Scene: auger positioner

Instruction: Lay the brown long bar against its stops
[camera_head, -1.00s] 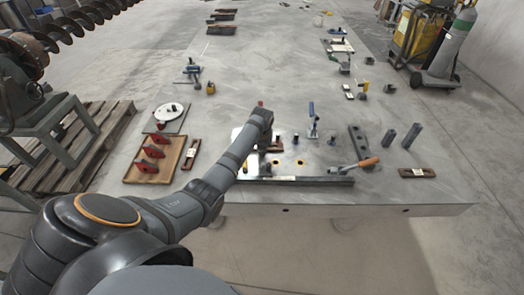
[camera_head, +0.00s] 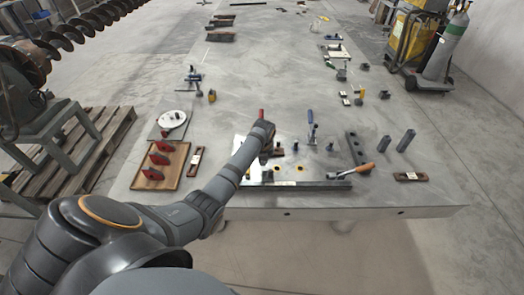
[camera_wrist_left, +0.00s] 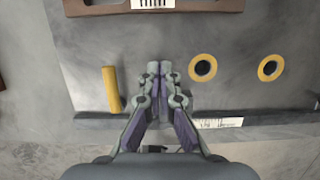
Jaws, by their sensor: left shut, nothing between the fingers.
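A brown bar with a white label (camera_wrist_left: 150,5) crosses the top of the left wrist view, partly cut off. In the head view a brown piece (camera_head: 276,151) shows on the shiny plate (camera_head: 240,150), partly behind my left wrist; I cannot tell its full length. My left gripper (camera_wrist_left: 158,70) is shut and empty over the plate, between the yellow pin (camera_wrist_left: 111,89) and two yellow-ringed holes (camera_wrist_left: 203,67). The brown bar lies beyond its fingertips, apart from them. In the head view my wrist hides the fingers. My right gripper is not in view.
A dark rail (camera_head: 300,185) runs along the plate's front edge. A blue-handled clamp (camera_head: 311,125), a wooden-handled tool (camera_head: 362,168) and a drilled dark bar (camera_head: 357,148) stand or lie to the right.

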